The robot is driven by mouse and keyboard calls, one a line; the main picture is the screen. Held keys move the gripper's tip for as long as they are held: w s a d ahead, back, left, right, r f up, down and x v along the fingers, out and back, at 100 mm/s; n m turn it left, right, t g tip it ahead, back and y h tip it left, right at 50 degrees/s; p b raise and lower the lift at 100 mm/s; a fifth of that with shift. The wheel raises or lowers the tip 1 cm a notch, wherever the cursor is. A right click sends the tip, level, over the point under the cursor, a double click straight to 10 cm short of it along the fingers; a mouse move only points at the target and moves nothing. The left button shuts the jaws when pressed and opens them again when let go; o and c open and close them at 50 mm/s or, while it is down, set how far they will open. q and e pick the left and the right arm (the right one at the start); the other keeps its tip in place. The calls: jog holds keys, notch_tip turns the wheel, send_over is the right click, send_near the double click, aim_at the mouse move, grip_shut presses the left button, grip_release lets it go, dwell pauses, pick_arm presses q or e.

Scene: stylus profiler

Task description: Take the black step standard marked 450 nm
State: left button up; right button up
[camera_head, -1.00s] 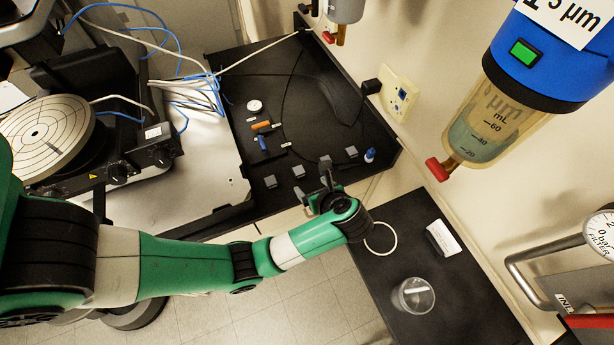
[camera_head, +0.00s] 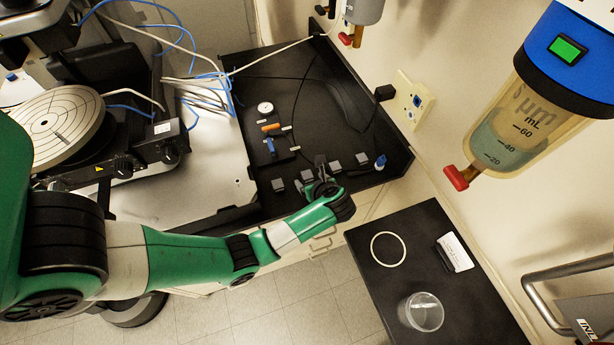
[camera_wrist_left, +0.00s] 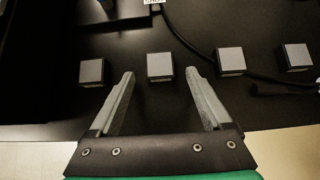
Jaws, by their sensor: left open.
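Several small black blocks with grey tops stand in a row near the front edge of the black bench mat. In the head view they include a far-left block (camera_head: 278,185), one (camera_head: 335,167) just right of the gripper and a right-end one (camera_head: 362,158). No 450 nm marking is readable on any of them. My left gripper (camera_head: 316,173) is open and empty over the row. In the left wrist view, the second block from the left (camera_wrist_left: 160,65) appears between and just beyond the fingertips (camera_wrist_left: 160,76). My right gripper is out of view.
Orange (camera_head: 271,128) and blue (camera_head: 271,146) tools and a round white dial (camera_head: 265,108) lie behind the row. A blue-tipped item (camera_head: 380,162) stands at its right end. A profiler stage (camera_head: 60,125) is at left; a clear beaker (camera_head: 420,312) stands on the lower-right dark surface.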

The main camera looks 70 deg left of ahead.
pick_arm(q)
jog(key=shift+a+f, duration=0.15)
jog(key=shift+f, duration=0.05)
grip_shut()
dwell(0.3)
jog(key=shift+r, duration=0.1)
jog(key=shift+r, duration=0.55)
jog(key=r+p, duration=0.1)
jog(key=d+r, duration=0.1)
jog(key=r, duration=0.1)
jog(key=s+d+r+p, duration=0.1)
jog(key=r, duration=0.1)
jog(key=shift+s+r+p, duration=0.1)
jog(key=shift+p, duration=0.2)
jog(key=s+d+r+p, duration=0.6)
jog(key=s+d+p, duration=0.1)
jog(key=d+p, duration=0.2)
jog(key=shift+d+r+p, duration=0.15)
jog(key=shift+r+p, duration=0.1)
jog(key=shift+p, duration=0.1)
